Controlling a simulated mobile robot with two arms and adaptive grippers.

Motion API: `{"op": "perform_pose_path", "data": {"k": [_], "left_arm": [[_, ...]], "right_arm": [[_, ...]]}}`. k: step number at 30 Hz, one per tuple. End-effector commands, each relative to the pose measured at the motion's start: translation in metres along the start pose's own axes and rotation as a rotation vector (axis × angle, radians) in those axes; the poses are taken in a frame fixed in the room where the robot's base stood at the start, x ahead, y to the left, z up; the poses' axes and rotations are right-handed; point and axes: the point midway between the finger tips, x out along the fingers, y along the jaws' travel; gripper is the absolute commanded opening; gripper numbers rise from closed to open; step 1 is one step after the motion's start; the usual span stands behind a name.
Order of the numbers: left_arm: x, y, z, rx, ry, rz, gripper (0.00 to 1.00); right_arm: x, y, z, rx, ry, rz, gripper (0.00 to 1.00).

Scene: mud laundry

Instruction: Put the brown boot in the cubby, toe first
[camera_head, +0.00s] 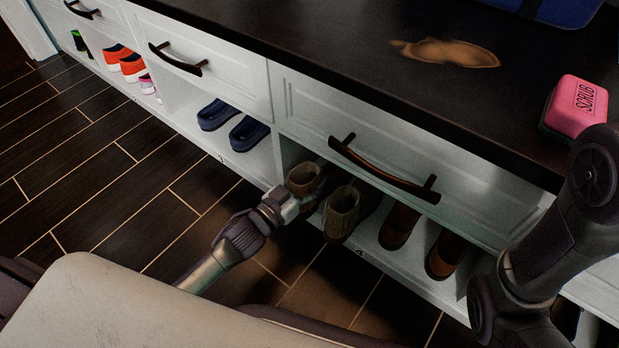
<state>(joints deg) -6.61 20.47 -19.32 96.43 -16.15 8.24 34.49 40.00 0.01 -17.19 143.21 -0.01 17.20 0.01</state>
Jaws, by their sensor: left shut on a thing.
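The brown boot (303,177) is at the left end of the cubby (432,281) under the right drawer, with its open top facing out. Its toe is hidden inside. My left gripper (306,200) is at the boot's near side and shut on it; the fingertips are partly hidden. A tan-brown boot (342,212) stands close to the right of the gripper, at the cubby's front. My right arm shows at the right edge; its gripper is out of view.
Brown shoes (398,226) fill the cubby's right part. Blue shoes (248,132) stand in the cubby to the left, with orange shoes (125,62) farther left. A drawer handle (385,172) juts out above. A pink sponge (577,105) lies on the dark counter. The floor at left is clear.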

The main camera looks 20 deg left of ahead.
Motion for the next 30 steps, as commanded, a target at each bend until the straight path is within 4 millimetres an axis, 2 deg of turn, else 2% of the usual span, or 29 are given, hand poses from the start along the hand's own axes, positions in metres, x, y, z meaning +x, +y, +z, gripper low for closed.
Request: {"op": "perform_pose_path", "data": {"k": [8,9,14,25,30], "left_arm": [[0.000,0.000,0.000,0.000,0.003,0.000,0.00],[0.000,0.000,-0.001,0.000,0.003,0.000,0.64],[0.000,0.000,0.000,0.000,0.002,0.000,0.89],[-0.004,0.000,0.002,-0.001,-0.002,-0.001,0.89],[-0.026,0.000,0.003,-0.001,-0.004,-0.001,0.89]], "right_arm": [[0.000,0.000,0.000,0.000,0.000,0.000,0.40],[0.000,0.000,0.000,0.000,0.000,0.000,0.40],[0.000,0.000,0.000,0.000,0.001,0.000,0.40],[0.001,0.001,0.000,0.000,0.003,0.003,0.40],[0.001,0.000,-0.001,0.000,0.002,0.001,0.40]]}}
